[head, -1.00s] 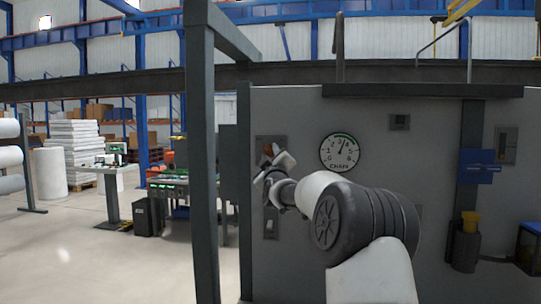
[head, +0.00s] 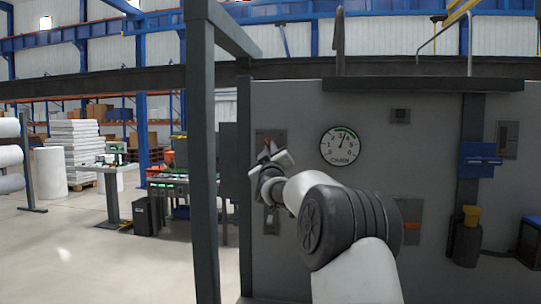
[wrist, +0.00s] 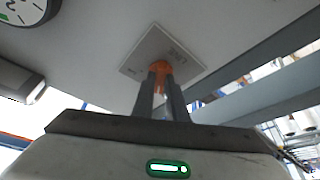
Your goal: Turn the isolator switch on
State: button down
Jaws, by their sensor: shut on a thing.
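The isolator switch has a grey square plate (head: 263,135) on the grey panel, and its orange handle (wrist: 160,67) stands out from the plate in the wrist view. My gripper (head: 268,157) is at the switch. In the wrist view its two fingers (wrist: 160,82) are shut on the orange handle, one on each side. The plate (wrist: 180,50) appears turned in that view, with small dark marks that I cannot read surely. In the head view my gripper and wrist cover much of the switch, so the handle's angle is hard to tell.
A round dial marked CHAIN (head: 341,146) is on the panel right of the switch. A dark upright post (head: 203,160) stands to the left. Open floor lies left of the post.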

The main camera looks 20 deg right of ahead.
jog(key=m+h, duration=0.1)
jog(key=m, duration=0.1)
jog(key=m+b, duration=0.1)
jog(key=m, duration=0.1)
jog(key=shift+w+a+f+h, duration=0.15)
jog(key=shift+a+f+h, duration=0.05)
jog(key=shift+h, duration=0.2)
jog(key=m+g+h, duration=0.1)
jog(key=m, duration=0.2)
jog(key=m+g+h, duration=0.1)
jog(key=m+h, duration=0.1)
jog(key=m, duration=0.1)
jog(key=shift+w+a+r+m+p, duration=0.1)
jog(key=shift+a+r+m+p, duration=0.05)
jog(key=shift+m+p, duration=0.2)
jog(key=m+g+h+p, duration=0.1)
jog(key=m, duration=0.1)
jog(key=m+g+h+p, duration=0.1)
jog(key=m, duration=0.2)
jog(key=shift+w+a+r, duration=0.1)
jog(key=shift+a, duration=0.05)
jog(key=shift+a+m+g+h+p, duration=0.15)
jog(key=shift+m+g+p, duration=0.35)
jog(key=shift+m, duration=0.55)
jog(key=shift+d+m+g+h+p, duration=0.1)
jog(key=shift+m+g+h+p, duration=0.25)
jog(key=shift+m, duration=0.7)
jog(key=shift+a+m+g+h+p, duration=0.1)
jog(key=shift+m+g+p, duration=0.45)
jog(key=shift+m, duration=0.5)
